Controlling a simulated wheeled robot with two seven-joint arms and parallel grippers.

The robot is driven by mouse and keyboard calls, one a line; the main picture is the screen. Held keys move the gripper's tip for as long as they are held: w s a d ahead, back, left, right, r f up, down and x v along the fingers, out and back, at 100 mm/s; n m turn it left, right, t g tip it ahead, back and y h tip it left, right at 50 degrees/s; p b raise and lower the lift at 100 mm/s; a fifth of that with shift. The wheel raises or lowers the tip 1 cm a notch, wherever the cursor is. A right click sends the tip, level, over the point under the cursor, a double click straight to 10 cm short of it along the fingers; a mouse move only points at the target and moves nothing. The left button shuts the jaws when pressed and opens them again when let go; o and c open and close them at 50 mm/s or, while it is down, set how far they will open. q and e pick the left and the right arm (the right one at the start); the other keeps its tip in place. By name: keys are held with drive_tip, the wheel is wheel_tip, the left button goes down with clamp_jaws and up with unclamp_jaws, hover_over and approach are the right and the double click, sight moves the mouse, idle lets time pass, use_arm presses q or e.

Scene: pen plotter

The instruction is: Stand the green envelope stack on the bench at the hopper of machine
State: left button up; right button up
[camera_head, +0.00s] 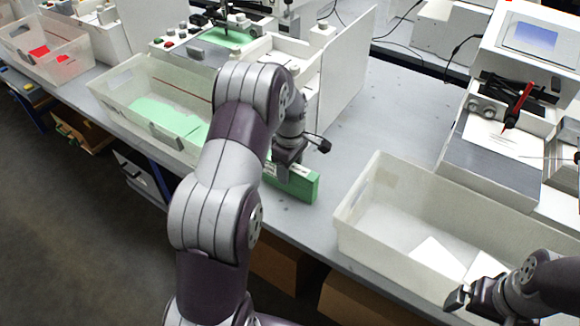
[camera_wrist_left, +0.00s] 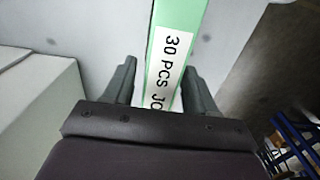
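The green envelope stack (camera_head: 300,184) rests on the bench as a narrow green block, partly hidden behind my left arm. In the left wrist view the stack (camera_wrist_left: 180,35) carries a white label reading "30 PCS". My left gripper (camera_head: 289,165) is at the stack from above. In the left wrist view its fingers (camera_wrist_left: 160,85) are on either side of the stack, with a visible gap on the left side; the right finger is close to it. My right gripper (camera_head: 468,298) is at the lower right, by the right bin; its opening is unclear.
A bin with green sheets (camera_head: 110,82) stands before a plotter with a green sheet (camera_head: 222,37). A white panel (camera_head: 345,75) stands beside it. The right bin (camera_head: 350,215) holds white sheets, before a plotter with a red pen (camera_head: 517,104). Bare bench (camera_head: 385,115) lies between.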

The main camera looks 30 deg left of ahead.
use_arm(q)
wheel_tip(320, 180, up, 6)
drive_tip(key=shift+r, duration=0.1)
wheel_tip(320, 180, up, 6)
drive_tip(key=p, duration=0.4)
drive_tip(key=s+d+m, duration=0.6)
drive_tip(key=s+m, duration=0.2)
drive_tip(key=s, duration=0.2)
drive_tip(key=s+d+m+t, duration=0.1)
drive_tip(key=s+d+m, duration=0.5)
drive_tip(key=s+m, duration=0.3)
drive_tip(key=shift+s, duration=0.5)
